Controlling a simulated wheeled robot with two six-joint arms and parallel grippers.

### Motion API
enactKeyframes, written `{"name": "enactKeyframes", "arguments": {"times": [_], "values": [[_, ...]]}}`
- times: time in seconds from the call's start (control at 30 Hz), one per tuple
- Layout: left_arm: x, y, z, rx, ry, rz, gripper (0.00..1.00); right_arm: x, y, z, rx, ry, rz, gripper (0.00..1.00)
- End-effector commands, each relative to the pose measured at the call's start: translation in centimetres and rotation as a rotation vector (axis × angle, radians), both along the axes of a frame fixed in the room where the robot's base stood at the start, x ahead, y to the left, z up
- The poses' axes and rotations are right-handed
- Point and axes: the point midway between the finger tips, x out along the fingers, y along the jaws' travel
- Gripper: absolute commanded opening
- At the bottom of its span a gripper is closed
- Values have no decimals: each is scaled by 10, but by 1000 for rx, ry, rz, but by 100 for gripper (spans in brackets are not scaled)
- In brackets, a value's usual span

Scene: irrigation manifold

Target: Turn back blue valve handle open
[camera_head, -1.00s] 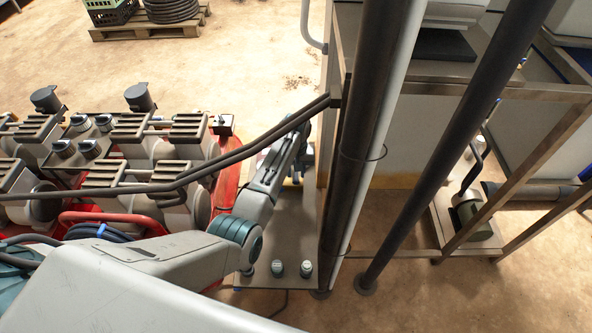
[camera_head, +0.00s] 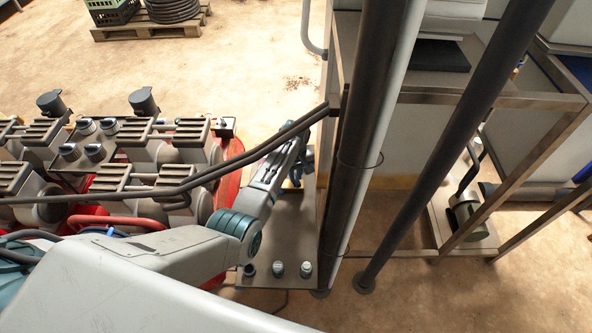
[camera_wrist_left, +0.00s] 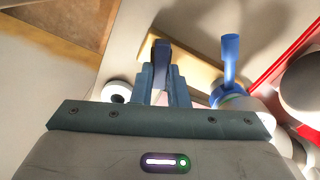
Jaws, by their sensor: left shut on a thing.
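My left gripper (camera_wrist_left: 163,88) is shut on a dark blue handle (camera_wrist_left: 161,58) that stands up between its fingers in the left wrist view. The lower part of this handle and its valve body are hidden by the fingers. A second, brighter blue valve handle (camera_wrist_left: 230,62) stands apart to the right, on a pale fitting with a teal and blue collar. In the head view my left arm reaches over the grey plate, and its gripper (camera_head: 297,160) is small and partly hidden. My right gripper is not in view.
Dark upright poles (camera_head: 365,140) stand just right of my left arm. A dark bar (camera_head: 250,152) crosses above the arm. Grey manifold blocks (camera_head: 145,140) fill the left. White-capped fittings (camera_head: 306,268) stand on the grey plate (camera_head: 285,235). A metal frame (camera_head: 540,150) is at right.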

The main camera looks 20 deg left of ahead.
Motion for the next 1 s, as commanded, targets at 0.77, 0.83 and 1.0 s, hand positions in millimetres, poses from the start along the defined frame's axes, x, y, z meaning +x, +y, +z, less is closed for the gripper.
{"name": "enactKeyframes", "arguments": {"times": [0.77, 0.83, 1.0], "values": [[-4, 4, 3, 1, -2, 737, 0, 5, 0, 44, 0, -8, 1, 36], [-5, 4, 2, 1, -2, 801, 0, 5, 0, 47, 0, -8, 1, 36], [-6, 4, 2, 1, -2, 942, 0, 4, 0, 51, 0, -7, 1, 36]]}}
